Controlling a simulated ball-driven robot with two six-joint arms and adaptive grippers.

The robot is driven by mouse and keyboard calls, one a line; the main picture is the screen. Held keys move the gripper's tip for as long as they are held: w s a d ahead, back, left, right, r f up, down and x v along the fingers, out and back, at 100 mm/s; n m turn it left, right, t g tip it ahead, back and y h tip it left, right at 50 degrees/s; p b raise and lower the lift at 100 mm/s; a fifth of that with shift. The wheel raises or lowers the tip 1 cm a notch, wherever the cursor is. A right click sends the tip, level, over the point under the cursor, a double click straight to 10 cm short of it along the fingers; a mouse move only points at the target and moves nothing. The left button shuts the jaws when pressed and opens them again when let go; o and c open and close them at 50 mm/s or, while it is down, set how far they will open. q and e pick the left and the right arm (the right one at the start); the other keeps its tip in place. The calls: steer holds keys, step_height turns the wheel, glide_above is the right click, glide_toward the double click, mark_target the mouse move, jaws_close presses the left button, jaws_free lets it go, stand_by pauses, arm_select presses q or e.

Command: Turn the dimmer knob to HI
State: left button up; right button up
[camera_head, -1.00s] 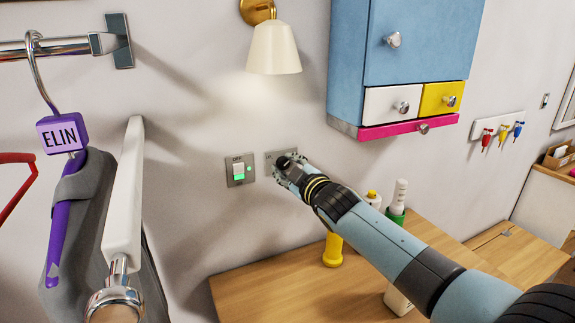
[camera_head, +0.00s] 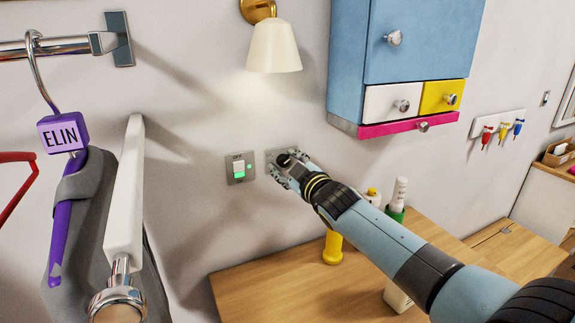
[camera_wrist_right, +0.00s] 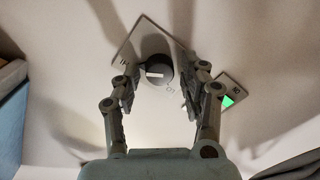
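The dark round dimmer knob (camera_head: 282,159) sits on a small metal wall plate (camera_head: 269,155) below the lamp. In the right wrist view the knob (camera_wrist_right: 156,70) shows a short white mark on its face. Small lettering on its plate (camera_wrist_right: 130,48) is too small to read surely. My right gripper (camera_head: 284,172) is at the plate, with its fingers spread. In the wrist view its two fingers (camera_wrist_right: 158,97) stand on either side of the knob, with a visible gap on each side. It holds nothing. My left gripper is not in view.
A switch with a green light (camera_head: 239,169) is left of the dimmer plate. A wall lamp (camera_head: 273,48) glows above. A blue cabinet (camera_head: 415,40) hangs at upper right. A yellow bottle (camera_head: 333,248) stands on the wooden counter (camera_head: 270,290). Hanging clothes (camera_head: 85,230) fill the left.

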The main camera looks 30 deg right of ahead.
steer(key=shift+o, duration=0.4)
steer(key=shift+s, duration=0.1)
steer(key=shift+s, duration=0.3)
steer(key=s, duration=1.1)
steer(key=shift+a+r, duration=0.15)
steer(key=shift+r, duration=0.15)
steer(key=shift+s, duration=0.1)
